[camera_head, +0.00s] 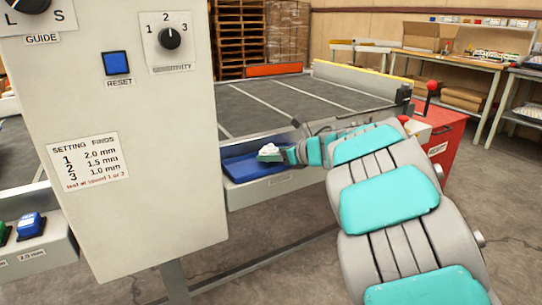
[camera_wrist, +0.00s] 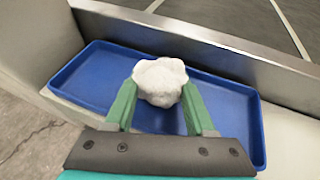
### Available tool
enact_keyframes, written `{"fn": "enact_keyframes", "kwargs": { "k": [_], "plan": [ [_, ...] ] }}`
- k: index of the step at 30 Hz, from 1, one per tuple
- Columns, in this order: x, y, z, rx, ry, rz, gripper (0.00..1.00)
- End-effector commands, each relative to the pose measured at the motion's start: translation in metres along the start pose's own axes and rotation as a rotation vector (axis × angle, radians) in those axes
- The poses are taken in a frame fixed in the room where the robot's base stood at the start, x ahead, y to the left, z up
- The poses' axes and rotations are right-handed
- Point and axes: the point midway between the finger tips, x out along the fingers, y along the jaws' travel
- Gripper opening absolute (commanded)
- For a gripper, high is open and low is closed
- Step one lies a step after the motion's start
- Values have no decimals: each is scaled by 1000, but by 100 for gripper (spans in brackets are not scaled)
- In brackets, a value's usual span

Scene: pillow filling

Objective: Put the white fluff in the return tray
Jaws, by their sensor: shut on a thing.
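The white fluff (camera_wrist: 161,80) is a round, lumpy clump between the two green fingers of my gripper (camera_wrist: 160,98). My gripper is shut on it. The blue return tray (camera_wrist: 88,77) is shallow and rectangular, and the fluff shows over its middle in the wrist view. I cannot tell whether the fluff touches the tray floor. In the head view my gripper (camera_head: 272,155) and the fluff (camera_head: 267,149) are over the right part of the blue tray (camera_head: 240,168). My gripper hides part of the tray there.
A metal edge and the grey conveyor (camera_head: 270,105) run behind the tray. A pale control panel (camera_head: 125,140) with knobs and a blue reset button stands to the left. Work tables (camera_head: 455,65) stand at the back right.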

Motion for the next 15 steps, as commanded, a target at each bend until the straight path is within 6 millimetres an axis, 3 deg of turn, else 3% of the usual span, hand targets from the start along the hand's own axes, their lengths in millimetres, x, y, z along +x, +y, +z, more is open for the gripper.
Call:
{"fn": "enact_keyframes", "kwargs": {
  "k": [15],
  "plan": [
    [4, 0, -8, -2, -1, 1, 5]
  ]
}}
